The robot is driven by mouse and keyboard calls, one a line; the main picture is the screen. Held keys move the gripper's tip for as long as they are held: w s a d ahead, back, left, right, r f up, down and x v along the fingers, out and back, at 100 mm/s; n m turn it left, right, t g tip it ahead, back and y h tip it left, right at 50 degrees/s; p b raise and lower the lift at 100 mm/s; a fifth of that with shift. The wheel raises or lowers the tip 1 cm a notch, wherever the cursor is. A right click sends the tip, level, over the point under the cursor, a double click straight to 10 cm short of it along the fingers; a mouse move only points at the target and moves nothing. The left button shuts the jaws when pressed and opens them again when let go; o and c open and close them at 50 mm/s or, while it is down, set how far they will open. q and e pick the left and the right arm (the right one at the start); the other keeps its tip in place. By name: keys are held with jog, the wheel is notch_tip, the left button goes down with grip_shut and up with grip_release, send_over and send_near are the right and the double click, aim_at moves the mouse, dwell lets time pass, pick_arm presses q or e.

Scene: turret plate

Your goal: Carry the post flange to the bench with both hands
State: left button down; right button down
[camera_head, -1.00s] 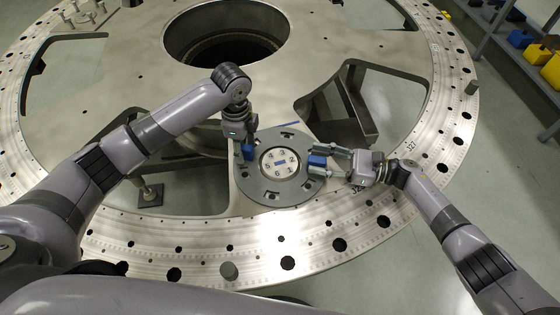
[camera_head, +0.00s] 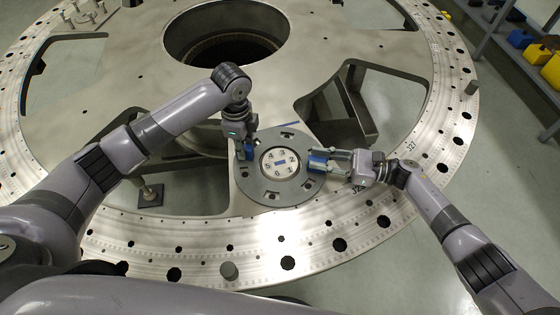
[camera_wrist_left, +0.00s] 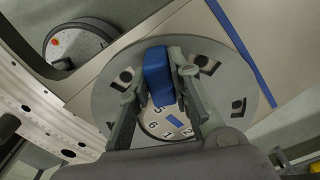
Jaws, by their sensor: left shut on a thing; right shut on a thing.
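The post flange (camera_head: 270,198) is a round dark grey disc with slots, a pale numbered centre plate and blue grip blocks at its left and right. It is over the near part of the big metal ring plate; I cannot tell whether it touches it. My left gripper (camera_head: 246,150) is shut on the left blue block, which shows between the fingers in the left wrist view (camera_wrist_left: 158,75). My right gripper (camera_head: 322,162) is shut on the right blue block, its fingers coming from the right. The bench cannot be made out.
The large ring plate (camera_head: 330,45) has a round central hole, triangular cutouts and many rim holes. A blue strip (camera_wrist_left: 240,50) lies on it beside the flange. A shelf with blue and yellow bins (camera_head: 540,54) is at the upper right.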

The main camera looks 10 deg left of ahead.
dwell(0.5)
